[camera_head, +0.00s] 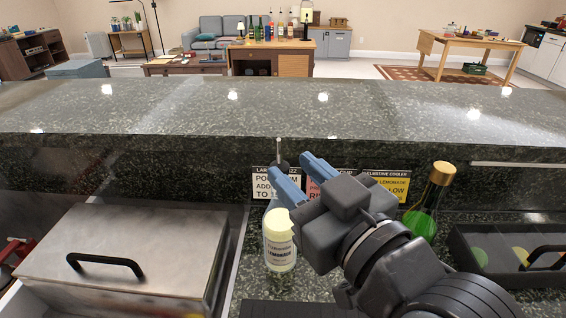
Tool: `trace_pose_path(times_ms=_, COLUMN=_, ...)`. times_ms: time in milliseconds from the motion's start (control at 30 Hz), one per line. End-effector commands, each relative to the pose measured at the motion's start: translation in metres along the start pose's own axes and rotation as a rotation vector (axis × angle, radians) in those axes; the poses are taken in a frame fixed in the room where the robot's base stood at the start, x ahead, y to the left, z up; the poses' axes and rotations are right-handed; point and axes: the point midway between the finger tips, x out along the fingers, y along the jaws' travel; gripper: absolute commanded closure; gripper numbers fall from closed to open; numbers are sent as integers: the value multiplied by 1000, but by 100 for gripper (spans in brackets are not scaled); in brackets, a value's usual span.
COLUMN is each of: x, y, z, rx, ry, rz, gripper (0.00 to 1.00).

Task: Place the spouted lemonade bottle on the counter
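The lemonade bottle (280,243), with a pale yellow label reading "Lemonade", stands upright on the dark lower work surface, left of my arm. A thin metal spout (279,147) with a dark base shows straight above it. My gripper's finger hides the neck between them. My gripper (292,166) has two blue fingers spread apart, pointing up and left in the picture. A sign shows through the gap, and no object is visibly clamped. The left finger overlaps the bottle's neck; I cannot tell whether they touch. The speckled green-black counter (330,108) rises behind as a raised ledge.
A green bottle with a gold cap (430,200) stands right of my gripper. A metal lidded bin (128,250) is at left, and a dark tray with fruit (462,245) at right. Signs (388,184) line the ledge's front. The raised counter top is clear.

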Motion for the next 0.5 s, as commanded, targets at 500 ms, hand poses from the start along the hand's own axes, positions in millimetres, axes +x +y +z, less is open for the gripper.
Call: trace_pose_path(times_ms=500, x=-68, y=0, z=-2, rx=1, ry=-2, rz=-2, gripper=62)
